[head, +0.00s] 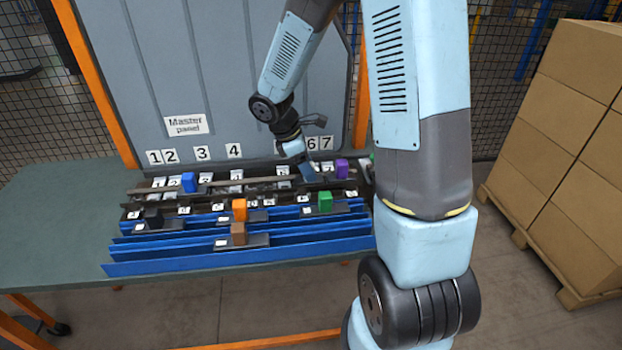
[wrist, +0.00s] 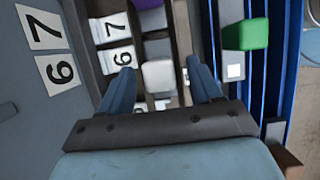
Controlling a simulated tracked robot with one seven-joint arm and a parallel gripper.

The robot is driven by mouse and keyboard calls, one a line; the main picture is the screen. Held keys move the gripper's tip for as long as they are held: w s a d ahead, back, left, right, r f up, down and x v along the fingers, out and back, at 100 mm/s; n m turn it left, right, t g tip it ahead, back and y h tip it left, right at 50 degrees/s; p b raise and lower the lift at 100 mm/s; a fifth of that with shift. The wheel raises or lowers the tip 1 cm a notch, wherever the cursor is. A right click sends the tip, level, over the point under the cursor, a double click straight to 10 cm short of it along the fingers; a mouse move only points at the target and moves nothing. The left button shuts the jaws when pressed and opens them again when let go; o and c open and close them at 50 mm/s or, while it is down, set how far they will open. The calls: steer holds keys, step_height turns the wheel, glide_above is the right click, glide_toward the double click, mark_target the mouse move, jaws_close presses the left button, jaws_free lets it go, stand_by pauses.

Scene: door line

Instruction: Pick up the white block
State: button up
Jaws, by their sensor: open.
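The white block (wrist: 159,77) shows in the wrist view in a dark slotted rack, between the two fingers in the picture. My gripper (wrist: 161,68) is open, with one blue finger on each side of the block and visible gaps. I cannot tell whether the fingertips are down at the block's height. In the head view my gripper (head: 312,177) is over the back rows of the rack, and I cannot make out the white block there.
A purple block (head: 342,168) and a green block (head: 325,201) stand close by. Blue (head: 189,182), orange (head: 239,210), brown (head: 238,233) and black (head: 153,217) blocks stand farther left. A grey numbered panel (head: 225,80) rises behind. The green table (head: 60,215) is clear at left.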

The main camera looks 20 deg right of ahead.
steer(key=shift+d+f, duration=0.15)
steer(key=shift+f, duration=0.25)
jaws_close()
stand_by(0.4)
